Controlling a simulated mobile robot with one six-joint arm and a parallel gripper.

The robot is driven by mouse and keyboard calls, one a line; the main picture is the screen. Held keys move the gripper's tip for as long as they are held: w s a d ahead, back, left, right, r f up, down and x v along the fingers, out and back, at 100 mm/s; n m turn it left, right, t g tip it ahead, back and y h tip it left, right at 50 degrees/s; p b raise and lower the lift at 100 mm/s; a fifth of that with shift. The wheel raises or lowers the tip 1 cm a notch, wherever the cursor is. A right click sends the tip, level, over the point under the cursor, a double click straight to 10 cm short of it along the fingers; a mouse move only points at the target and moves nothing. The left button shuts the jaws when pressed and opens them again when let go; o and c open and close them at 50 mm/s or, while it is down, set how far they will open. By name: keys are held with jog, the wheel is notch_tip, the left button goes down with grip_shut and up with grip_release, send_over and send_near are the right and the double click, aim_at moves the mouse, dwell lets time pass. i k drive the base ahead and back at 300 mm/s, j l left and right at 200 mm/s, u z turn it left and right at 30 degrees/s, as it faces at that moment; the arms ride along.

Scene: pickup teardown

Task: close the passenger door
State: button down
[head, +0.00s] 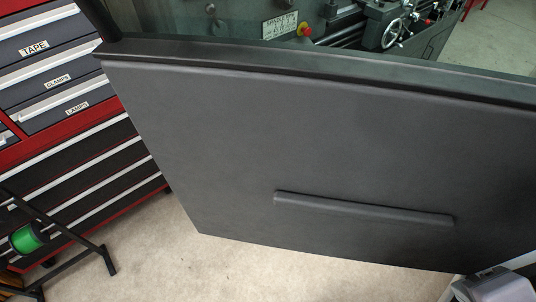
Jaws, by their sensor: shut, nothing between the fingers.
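The passenger door (300,140) fills most of the head view. Its dark grey inner panel faces me, with a long raised armrest (362,208) low on it. A dark sill (300,62) runs along the panel's top, with the window opening above and a black frame post at upper left. The door stands open, swung out over the floor. Its right end runs out of the picture, so its hinge side and the door opening are hidden. My gripper's fingers do not show; only a grey part, perhaps of my arm, appears at the lower right corner.
A red and black tool cabinet (75,180) with labelled drawers stands left, behind the door. A black stand with a green spool (28,238) is at lower left. A lathe (350,25) shows through the window. Pale floor (200,262) below the door is clear.

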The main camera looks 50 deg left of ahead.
aim_at(400, 133)
jog(key=k+j+u, duration=0.15)
jog(key=u, duration=0.75)
jog(key=k+j+z, duration=0.1)
jog(key=j, duration=0.2)
jog(key=j+z, duration=0.1)
jog(key=j, duration=0.25)
jog(key=k+j+z, duration=0.15)
jog(key=j, duration=0.15)
jog(key=j+z, duration=0.15)
jog(key=j, duration=0.3)
jog(key=j+z, duration=0.2)
jog(key=j, duration=0.2)
jog(key=j+z, duration=0.15)
jog(key=j, duration=0.3)
jog(key=k+j+z, duration=0.15)
jog(key=j, duration=0.3)
jog(key=j+z, duration=0.2)
jog(key=j, duration=0.2)
jog(key=k+j+z, duration=0.15)
jog(key=j, duration=0.25)
jog(key=k+j+z, duration=0.15)
jog(key=j, duration=0.25)
jog(key=i+j, duration=0.1)
jog(key=i, duration=0.2)
jog(key=i+j+z, duration=0.1)
jog(key=i+j, duration=0.05)
jog(key=i, duration=0.1)
